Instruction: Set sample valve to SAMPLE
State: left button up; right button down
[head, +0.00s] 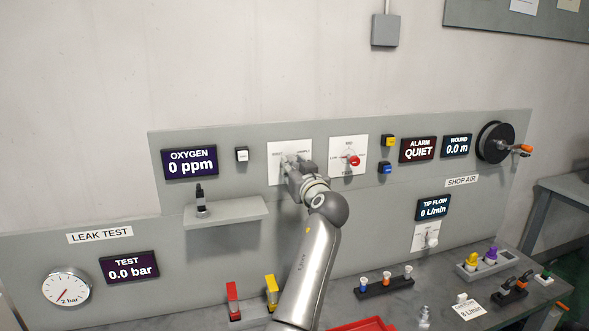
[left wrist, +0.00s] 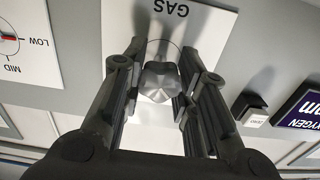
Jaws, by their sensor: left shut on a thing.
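The sample valve is a grey knob (left wrist: 161,84) on a white plate (head: 275,150) in the panel's upper middle. The plate (left wrist: 205,25) also shows in the left wrist view, upside down, with the word GAS. My left gripper (head: 291,166) is at this plate and covers most of the knob in the head view. In the left wrist view its two fingers (left wrist: 160,82) are shut on the knob, one on each side. The small side labels are too blurred to read surely, and the knob's pointer direction cannot be told. My right gripper is not in view.
Just right is another white plate with a red knob (head: 353,161). To the left are a small white button (head: 242,154) and the OXYGEN display (head: 190,162), reading 0 ppm. A grey shelf (head: 228,212) juts out below left. The bench (head: 395,305) holds several fittings.

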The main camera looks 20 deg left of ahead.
pick_arm(q)
jog(key=shift+m, duration=0.3)
jog(key=m, duration=0.5)
jog(key=shift+r+m, duration=0.1)
jog(key=shift+m, duration=0.3)
jog(key=m, duration=0.2)
jog(key=shift+m, duration=0.4)
jog(key=m+p, duration=0.2)
jog(key=m, duration=0.2)
jog(key=shift+r, duration=0.15)
jog(key=m+p, duration=0.2)
jog(key=m, duration=0.1)
jog(key=shift+m, duration=0.7)
jog(key=shift+p, duration=0.35)
